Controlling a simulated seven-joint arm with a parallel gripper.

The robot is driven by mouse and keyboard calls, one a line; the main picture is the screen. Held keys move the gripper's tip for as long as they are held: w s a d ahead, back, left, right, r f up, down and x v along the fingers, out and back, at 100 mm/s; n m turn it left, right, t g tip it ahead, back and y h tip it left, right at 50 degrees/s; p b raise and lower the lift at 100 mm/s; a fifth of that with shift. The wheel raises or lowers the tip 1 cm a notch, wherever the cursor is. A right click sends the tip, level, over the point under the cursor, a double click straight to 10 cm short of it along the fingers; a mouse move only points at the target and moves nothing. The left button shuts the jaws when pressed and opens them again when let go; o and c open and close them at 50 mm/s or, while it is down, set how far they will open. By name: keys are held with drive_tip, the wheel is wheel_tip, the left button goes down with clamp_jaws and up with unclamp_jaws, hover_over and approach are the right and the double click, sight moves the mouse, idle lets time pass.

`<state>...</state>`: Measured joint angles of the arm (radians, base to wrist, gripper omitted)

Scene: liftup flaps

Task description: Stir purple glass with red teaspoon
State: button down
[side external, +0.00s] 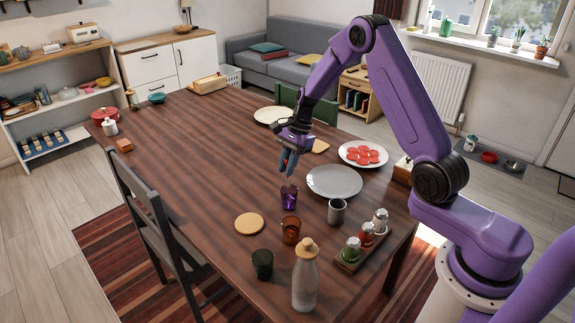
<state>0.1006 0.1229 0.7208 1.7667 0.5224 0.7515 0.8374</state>
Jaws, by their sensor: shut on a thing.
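The purple glass (289,195) stands upright on the wooden table, left of the grey plate. My gripper (288,168) points down just above the glass, with its fingertips close over the rim. It is shut on a thin thing that I take to be the red teaspoon; the spoon is too small and too covered by the fingers to make out clearly. I cannot tell whether its tip is inside the glass.
An amber glass (291,230), a dark green glass (262,264), a grey cup (336,211) and a bottle (305,278) stand nearby. A grey plate (334,181) lies to the right. The table (205,165) is clear to the left.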

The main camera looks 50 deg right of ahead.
drive_tip(key=shift+r, duration=2.5)
